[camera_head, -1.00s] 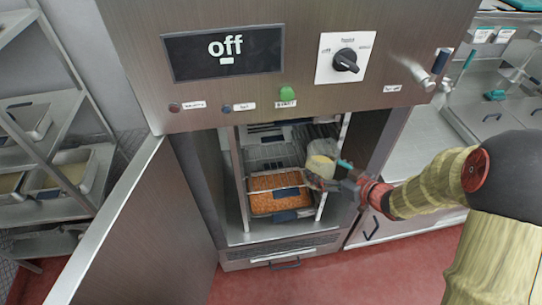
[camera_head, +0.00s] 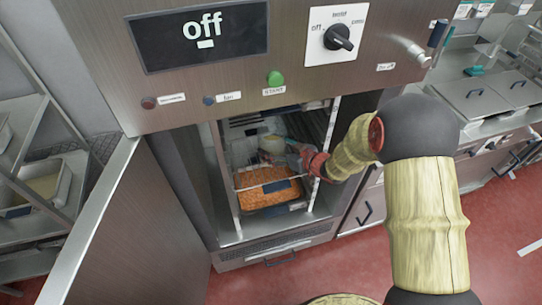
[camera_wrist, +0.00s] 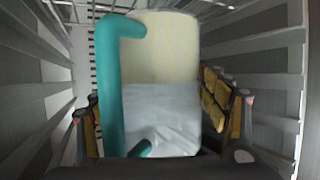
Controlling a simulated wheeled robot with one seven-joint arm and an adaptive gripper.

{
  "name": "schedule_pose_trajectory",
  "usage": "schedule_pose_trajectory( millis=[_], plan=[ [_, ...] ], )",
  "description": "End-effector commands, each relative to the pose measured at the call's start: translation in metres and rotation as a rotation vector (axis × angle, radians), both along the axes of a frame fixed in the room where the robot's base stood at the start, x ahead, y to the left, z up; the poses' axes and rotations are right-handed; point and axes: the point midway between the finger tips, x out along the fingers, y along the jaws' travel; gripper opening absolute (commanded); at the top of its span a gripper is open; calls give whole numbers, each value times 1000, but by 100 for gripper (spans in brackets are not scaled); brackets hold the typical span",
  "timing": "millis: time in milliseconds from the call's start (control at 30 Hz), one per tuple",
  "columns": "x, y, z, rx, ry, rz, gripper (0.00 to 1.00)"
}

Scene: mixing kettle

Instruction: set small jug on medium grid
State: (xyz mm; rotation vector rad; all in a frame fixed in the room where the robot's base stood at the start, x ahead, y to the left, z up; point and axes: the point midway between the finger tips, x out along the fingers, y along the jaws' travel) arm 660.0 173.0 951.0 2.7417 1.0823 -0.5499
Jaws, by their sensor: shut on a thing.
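The small jug (camera_head: 271,145) is inside the open cabinet, above the tray of orange food. In the wrist view the jug (camera_wrist: 165,60) looks pale cream above and whitish, translucent below, with a teal handle on its left. It appears upright. My gripper (camera_head: 296,160) reaches in from the right and is shut on the jug; its yellow-padded fingers (camera_wrist: 155,112) flank it in the wrist view. A wire grid (camera_head: 243,174) shows partly inside the cabinet around the jug's level. I cannot tell whether the jug's base touches it.
A tray of orange food (camera_head: 264,197) sits below the jug. The cabinet's right wall (camera_head: 327,150) is close to my arm. The cabinet door (camera_head: 140,225) stands open at the left. Slatted side racks (camera_wrist: 30,75) flank the jug closely.

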Motion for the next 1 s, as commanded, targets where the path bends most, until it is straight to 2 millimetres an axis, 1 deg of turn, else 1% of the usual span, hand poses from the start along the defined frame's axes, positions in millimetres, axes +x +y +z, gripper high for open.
schedule_pose_trajectory(
  millis=[33, 300, 367, 500, 567, 867, 967, 1000],
  plan=[
    [4, 4, -4, 2, -4, 2, 25],
    [11, 11, -15, 2, -5, 1, 25],
    [13, 15, -21, 2, -4, 2, 25],
    [13, 14, -43, 1, -3, 0, 25],
    [13, 14, -49, 1, -3, 0, 25],
    [13, 14, -49, 1, -6, 0, 25],
    [13, 14, -52, 2, -5, 0, 25],
    [12, 13, -54, 0, -1, 0, 75]
  ],
)
